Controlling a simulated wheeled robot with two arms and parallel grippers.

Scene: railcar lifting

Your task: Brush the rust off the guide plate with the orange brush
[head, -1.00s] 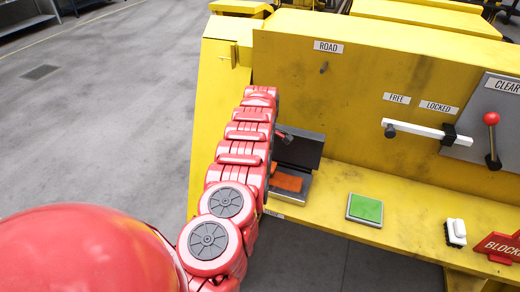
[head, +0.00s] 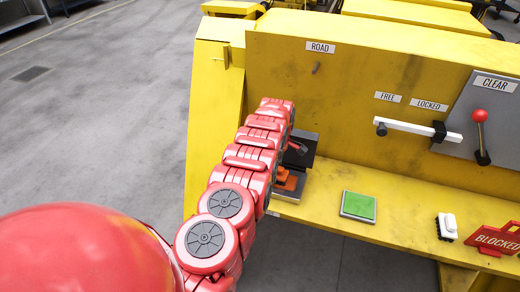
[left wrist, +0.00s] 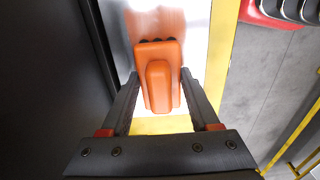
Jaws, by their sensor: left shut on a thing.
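The orange brush (left wrist: 158,52) is between the two dark fingers of my left gripper (left wrist: 160,82) in the left wrist view, and the gripper is shut on it. The guide plate (left wrist: 205,100) is the bright metal surface under the brush. A blurred reddish-brown rust patch (left wrist: 155,22) shows on the plate just beyond the brush's head. In the head view, a bit of the orange brush (head: 284,173) shows beside my left arm, over the plate (head: 289,197). My arm hides part of the plate there. I cannot tell whether the bristles touch it. My right gripper is out of view.
A dark upright panel (head: 302,147) stands behind the plate. On the yellow ledge to the right are a green pad (head: 358,205), a white block-like item (head: 447,226) and a red BLOCKED sign (head: 494,240). A white lever (head: 415,130) juts from the yellow wall.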

